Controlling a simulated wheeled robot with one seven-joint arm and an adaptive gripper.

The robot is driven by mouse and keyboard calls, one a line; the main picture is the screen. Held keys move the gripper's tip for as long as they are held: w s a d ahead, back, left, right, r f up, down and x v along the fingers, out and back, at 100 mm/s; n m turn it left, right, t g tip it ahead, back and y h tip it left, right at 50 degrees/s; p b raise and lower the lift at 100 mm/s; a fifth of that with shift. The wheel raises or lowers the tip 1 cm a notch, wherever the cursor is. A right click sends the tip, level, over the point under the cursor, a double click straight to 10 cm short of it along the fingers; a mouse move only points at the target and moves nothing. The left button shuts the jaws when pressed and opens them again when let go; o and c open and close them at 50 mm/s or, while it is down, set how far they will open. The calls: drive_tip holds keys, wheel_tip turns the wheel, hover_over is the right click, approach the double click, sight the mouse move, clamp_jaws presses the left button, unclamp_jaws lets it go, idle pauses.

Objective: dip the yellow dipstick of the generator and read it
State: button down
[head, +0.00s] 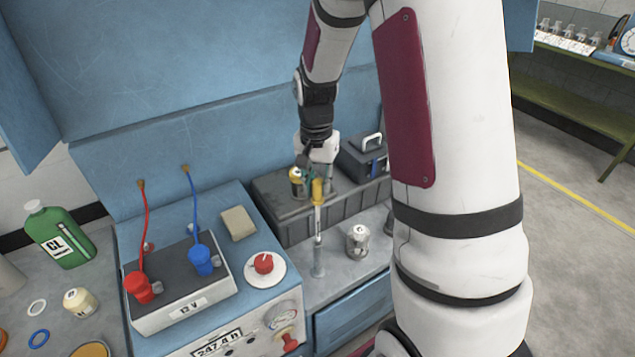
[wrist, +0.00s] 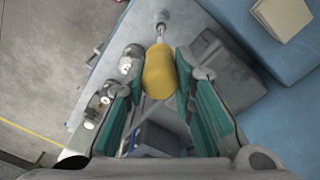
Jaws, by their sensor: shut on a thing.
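The yellow dipstick (head: 318,192) has a yellow grip and a thin pale shaft hanging upright below it. My gripper (head: 313,176) is shut on the yellow grip, which shows between the green finger pads in the wrist view (wrist: 160,76). Below the shaft, a grey tube (head: 318,262) stands on the generator's grey deck. The shaft lines up with this tube in the head view. I cannot tell whether its tip is inside, and no oil mark is readable. The blue generator (head: 215,275) carries an hour counter (head: 216,343).
A 12 V battery (head: 183,308) with red and blue leads sits left on the generator. A red knob (head: 263,263) and a folded cloth (head: 238,223) are nearby. A clear-topped jar (head: 358,242) stands right of the tube.

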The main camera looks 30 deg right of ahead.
sight(318, 195)
drive_tip(key=shift+f+b, duration=0.4)
drive_tip(key=shift+f, duration=1.35)
drive_tip(key=shift+f+b, duration=0.55)
drive_tip(key=shift+f, duration=1.4)
drive_tip(key=shift+f+b, duration=0.9)
drive_tip(key=shift+f, duration=1.7)
drive_tip(key=shift+f+b, duration=0.75)
drive_tip(key=shift+f, duration=1.1)
drive_tip(key=shift+r, duration=0.1)
